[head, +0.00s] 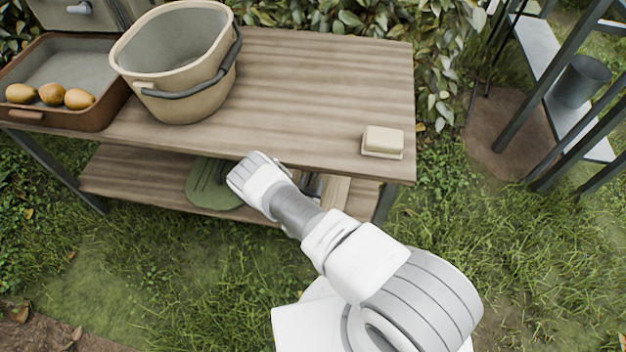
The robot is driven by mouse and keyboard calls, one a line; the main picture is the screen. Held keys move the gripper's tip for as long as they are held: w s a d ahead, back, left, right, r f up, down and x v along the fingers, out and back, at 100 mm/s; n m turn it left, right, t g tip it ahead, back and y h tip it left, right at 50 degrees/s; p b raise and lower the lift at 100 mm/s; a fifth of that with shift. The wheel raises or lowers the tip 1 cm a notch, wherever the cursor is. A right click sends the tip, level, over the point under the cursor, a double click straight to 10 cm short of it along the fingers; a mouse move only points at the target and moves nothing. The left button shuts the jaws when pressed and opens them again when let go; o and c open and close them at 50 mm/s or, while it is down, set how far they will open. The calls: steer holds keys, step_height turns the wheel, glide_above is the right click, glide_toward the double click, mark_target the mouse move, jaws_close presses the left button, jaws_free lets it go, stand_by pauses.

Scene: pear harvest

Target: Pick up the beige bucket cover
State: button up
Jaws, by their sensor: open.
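My gripper (252,170) is at the front edge of the wooden table, above the lower shelf. Its white and grey body shows, but its fingertips are hard to make out. It is open, with nothing seen in it. A beige bucket (180,95) with a dark grey handle stands on the tabletop, open at the top with no cover on it. I cannot make out a beige bucket cover for certain. A flat green lid-like thing (208,188) lies on the lower shelf, just left of my gripper and partly hidden by the tabletop.
A brown tray (110,112) with three yellow-brown pears (51,94) stands at the tabletop's left. A small cream block (383,140) lies near the front right corner. The tabletop (320,80) between is clear. A dark metal rack with a grey pot (580,80) stands at right.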

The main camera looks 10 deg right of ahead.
steer(key=shift+c, duration=0.4)
jaws_close()
steer(key=shift+r, duration=0.25)
